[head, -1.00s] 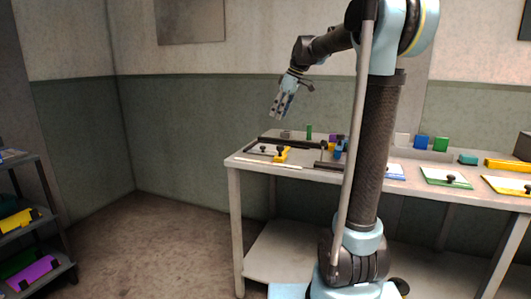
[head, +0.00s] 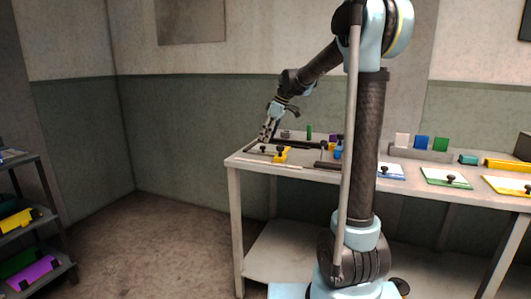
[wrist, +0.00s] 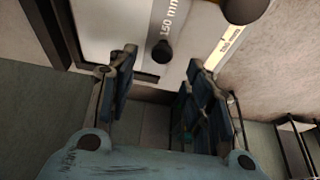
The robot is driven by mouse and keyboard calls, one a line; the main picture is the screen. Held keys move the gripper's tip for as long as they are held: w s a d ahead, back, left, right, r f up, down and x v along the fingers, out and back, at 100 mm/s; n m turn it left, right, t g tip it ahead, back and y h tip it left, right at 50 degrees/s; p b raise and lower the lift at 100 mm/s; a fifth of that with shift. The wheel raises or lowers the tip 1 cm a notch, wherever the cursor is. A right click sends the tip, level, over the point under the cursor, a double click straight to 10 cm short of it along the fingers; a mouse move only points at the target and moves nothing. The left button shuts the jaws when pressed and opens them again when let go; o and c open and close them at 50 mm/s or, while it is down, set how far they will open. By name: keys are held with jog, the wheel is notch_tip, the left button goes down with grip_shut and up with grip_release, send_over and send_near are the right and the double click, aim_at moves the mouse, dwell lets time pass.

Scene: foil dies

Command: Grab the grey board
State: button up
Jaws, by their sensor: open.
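A pale grey board (wrist: 105,28) with a black knob (wrist: 163,50) lies below my gripper in the wrist view. Its right part carries the print "150 mm". In the head view, the board's knob (head: 263,149) shows at the left end of the table, by a dark frame. My gripper (head: 265,138) points down just above that end. In the wrist view, my gripper (wrist: 162,60) is open and empty, with the knob between its fingertips in the picture. I cannot tell how far above the knob they are.
A dark frame bar (wrist: 58,30) runs beside the board. A yellow piece with a black knob (head: 281,154) is close on its right. Green (head: 446,177) and yellow-edged boards lie further right on the table (head: 262,172). A shelf rack (head: 38,215) stands at far left.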

aim_at(263, 146)
jog(key=shift+x, duration=2.65)
jog(key=shift+d, duration=0.2)
grip_shut()
